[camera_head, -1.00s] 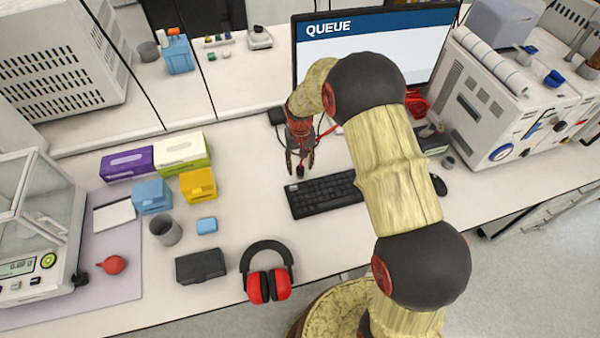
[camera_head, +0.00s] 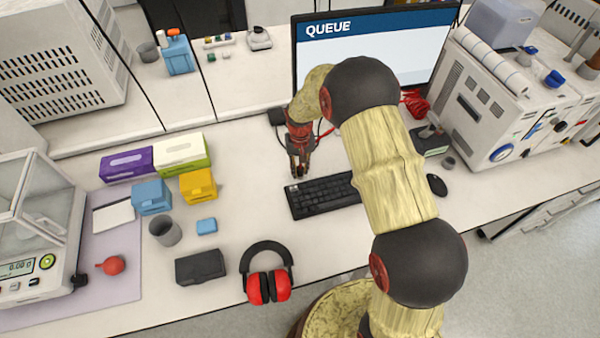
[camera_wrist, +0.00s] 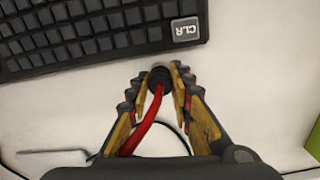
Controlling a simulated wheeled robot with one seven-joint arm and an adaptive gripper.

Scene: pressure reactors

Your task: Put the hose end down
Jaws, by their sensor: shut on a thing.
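My gripper (camera_wrist: 160,88) is shut on the black end of the red hose (camera_wrist: 146,122), as the wrist view shows. The black hose end (camera_wrist: 159,76) sits between the two fingertips, just off the near edge of the keyboard in that view. The red hose runs back from it between the fingers. In the head view my gripper (camera_head: 300,165) is above the bench at the keyboard's upper left corner, in front of the monitor. I cannot tell whether the hose end touches the bench.
A black keyboard (camera_head: 322,196) lies right beside my gripper, with a mouse (camera_head: 437,185) to its right. The monitor (camera_head: 375,60) stands behind. Red ear muffs (camera_head: 268,284), a blue box (camera_head: 207,225) and a yellow box (camera_head: 198,185) are left. Bench between boxes and keyboard is clear.

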